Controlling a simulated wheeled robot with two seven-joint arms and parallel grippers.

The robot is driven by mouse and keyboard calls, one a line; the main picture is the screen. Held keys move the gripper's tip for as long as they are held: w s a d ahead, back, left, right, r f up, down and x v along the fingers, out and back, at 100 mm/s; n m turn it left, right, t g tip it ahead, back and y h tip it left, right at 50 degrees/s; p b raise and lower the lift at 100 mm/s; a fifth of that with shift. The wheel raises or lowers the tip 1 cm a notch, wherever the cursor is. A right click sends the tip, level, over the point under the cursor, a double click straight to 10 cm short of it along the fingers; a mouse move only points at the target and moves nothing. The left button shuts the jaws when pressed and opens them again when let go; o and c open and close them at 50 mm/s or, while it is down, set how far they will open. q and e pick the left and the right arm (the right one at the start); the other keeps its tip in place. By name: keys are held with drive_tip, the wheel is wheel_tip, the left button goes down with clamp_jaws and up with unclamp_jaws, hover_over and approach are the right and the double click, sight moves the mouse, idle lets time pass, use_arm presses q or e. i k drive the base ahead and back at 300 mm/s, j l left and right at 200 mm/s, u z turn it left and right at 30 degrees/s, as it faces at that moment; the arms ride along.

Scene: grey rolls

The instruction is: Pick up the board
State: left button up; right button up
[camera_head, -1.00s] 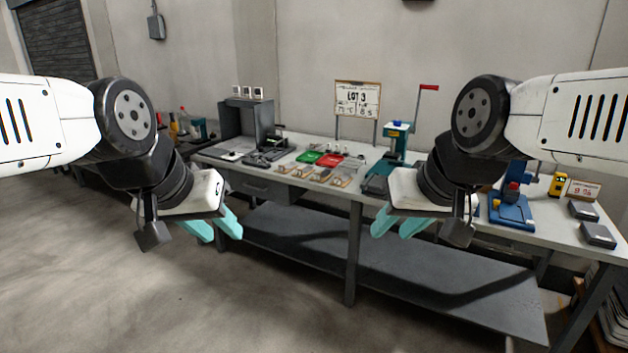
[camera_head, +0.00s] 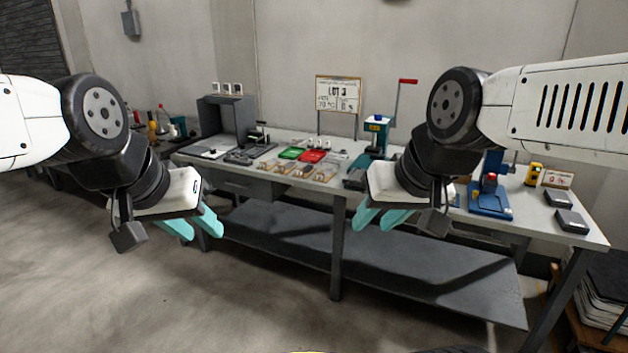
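I cannot tell for sure which thing is the board. A white board with printed text reading LOT 3 (camera_head: 338,94) stands upright on posts at the back of the workbench (camera_head: 345,151). Small green (camera_head: 291,153) and red (camera_head: 312,156) flat pieces lie mid-bench, with several small flat items in front of them, too small to make out. My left gripper (camera_head: 195,224) is open and empty, in front of the bench's left part. My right gripper (camera_head: 378,218) is open and empty, in front of the bench's middle. Both appear apart from everything on the bench.
A grey open box (camera_head: 228,117) stands at the bench's left end. A green press with a red handle (camera_head: 377,130) stands right of the middle, and a blue fixture (camera_head: 490,200) further right. Grey blocks (camera_head: 572,221) lie at the right end. The floor in front is clear.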

sight(266, 166)
drive_tip(key=i+u, duration=0.2)
drive_tip(key=i, duration=2.7)
